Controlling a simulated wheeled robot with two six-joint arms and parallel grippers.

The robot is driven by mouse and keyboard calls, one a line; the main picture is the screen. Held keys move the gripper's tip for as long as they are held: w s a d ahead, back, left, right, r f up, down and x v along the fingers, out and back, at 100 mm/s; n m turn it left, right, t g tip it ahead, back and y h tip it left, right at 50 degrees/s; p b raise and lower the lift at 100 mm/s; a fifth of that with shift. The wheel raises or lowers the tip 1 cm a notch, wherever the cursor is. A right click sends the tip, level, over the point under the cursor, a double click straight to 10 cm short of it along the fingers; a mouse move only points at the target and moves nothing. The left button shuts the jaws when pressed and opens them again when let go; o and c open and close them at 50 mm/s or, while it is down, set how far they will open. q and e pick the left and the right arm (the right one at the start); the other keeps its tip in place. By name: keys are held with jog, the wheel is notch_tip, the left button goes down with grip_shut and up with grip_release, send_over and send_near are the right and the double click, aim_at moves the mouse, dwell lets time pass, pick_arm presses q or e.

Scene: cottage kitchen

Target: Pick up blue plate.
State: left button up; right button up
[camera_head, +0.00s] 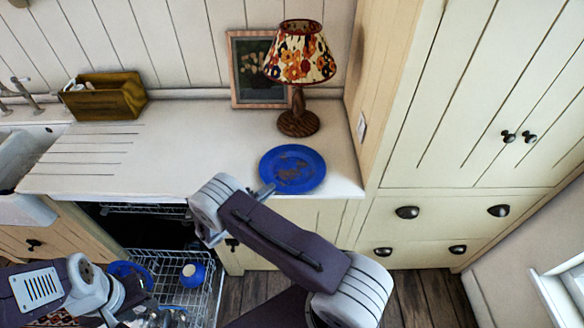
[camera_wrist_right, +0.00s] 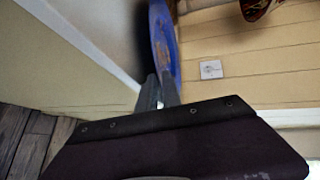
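A blue plate (camera_head: 292,168) with brown smudges lies on the white counter near its front edge. In the right wrist view the blue plate (camera_wrist_right: 162,40) shows nearly edge-on, just beyond the fingertips. My right gripper (camera_head: 266,190) is at the plate's front-left rim. In the right wrist view its two fingers (camera_wrist_right: 158,85) are close together at the rim; whether they grip it is unclear. My left gripper (camera_head: 140,315) is low at the left, by the open dishwasher, partly cut off, its fingers unclear.
A flowered lamp (camera_head: 298,122) and a picture frame (camera_head: 251,75) stand behind the plate. A wooden box (camera_head: 105,97) is at the back left. The open dishwasher rack (camera_head: 170,268) holds a blue mug (camera_head: 193,275) and another blue dish (camera_head: 130,268). A tall cabinet (camera_head: 460,100) bounds the right.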

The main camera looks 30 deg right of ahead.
jog(key=shift+x, duration=1.3)
jog(key=shift+c, duration=0.9)
jog(key=shift+r, duration=0.1)
grip_shut()
jog(key=shift+r, duration=0.1)
